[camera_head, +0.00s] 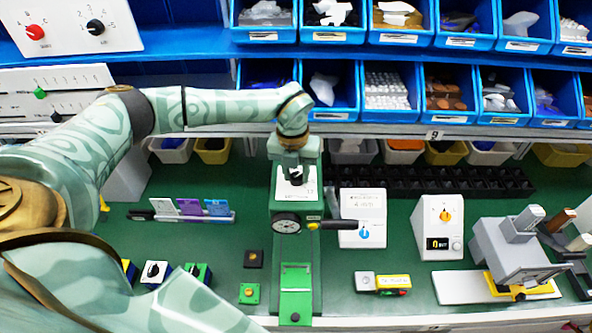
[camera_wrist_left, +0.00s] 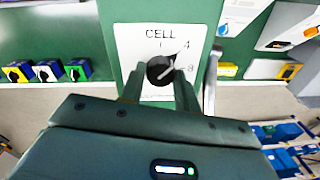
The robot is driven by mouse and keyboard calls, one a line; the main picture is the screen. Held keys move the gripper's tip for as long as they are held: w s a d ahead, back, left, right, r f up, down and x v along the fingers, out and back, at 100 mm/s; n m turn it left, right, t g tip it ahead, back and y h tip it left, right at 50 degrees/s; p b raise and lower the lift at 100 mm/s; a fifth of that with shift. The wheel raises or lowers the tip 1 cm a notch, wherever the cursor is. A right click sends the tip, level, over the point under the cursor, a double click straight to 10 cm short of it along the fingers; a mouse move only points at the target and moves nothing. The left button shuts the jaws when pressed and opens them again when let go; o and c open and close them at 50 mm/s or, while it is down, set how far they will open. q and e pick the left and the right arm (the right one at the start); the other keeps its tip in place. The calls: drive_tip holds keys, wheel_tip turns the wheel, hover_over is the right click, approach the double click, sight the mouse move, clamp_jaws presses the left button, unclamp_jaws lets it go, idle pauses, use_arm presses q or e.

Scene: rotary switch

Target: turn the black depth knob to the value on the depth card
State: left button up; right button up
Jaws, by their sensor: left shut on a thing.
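My left gripper (camera_head: 296,172) reaches down from above to the white plate (camera_head: 283,190) on the tall green machine. In the left wrist view its two fingers stand on either side of a black knob (camera_wrist_left: 160,70), and it is shut on that knob. The plate behind the knob reads "CELL" with marks such as 4 and 8. A light pointer line on the knob points right, near the 8. No depth label is readable. Small white, purple and blue cards (camera_head: 190,207) stand in a rack left of the machine; their writing is too small to read. My right gripper is out of view.
A gauge (camera_head: 287,223) and black-handled lever (camera_head: 340,224) sit on the machine's front. White boxes with a blue knob (camera_head: 364,233) and an orange knob (camera_head: 445,215) stand right. Another panel with a black knob (camera_head: 96,27) is upper left. Blue bins (camera_head: 390,38) line the back.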

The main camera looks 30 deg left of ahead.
sight(292, 175)
use_arm(q)
drive_tip(key=shift+w+r, duration=0.1)
drive_tip(key=shift+r, duration=0.05)
drive_tip(key=o, duration=1)
drive_tip(key=shift+c, duration=0.2)
wheel_tip(292, 175, up, 16)
drive_tip(key=shift+s+a+b, duration=0.2)
drive_tip(key=shift+a+b, duration=0.15)
drive_tip(key=shift+a, duration=0.1)
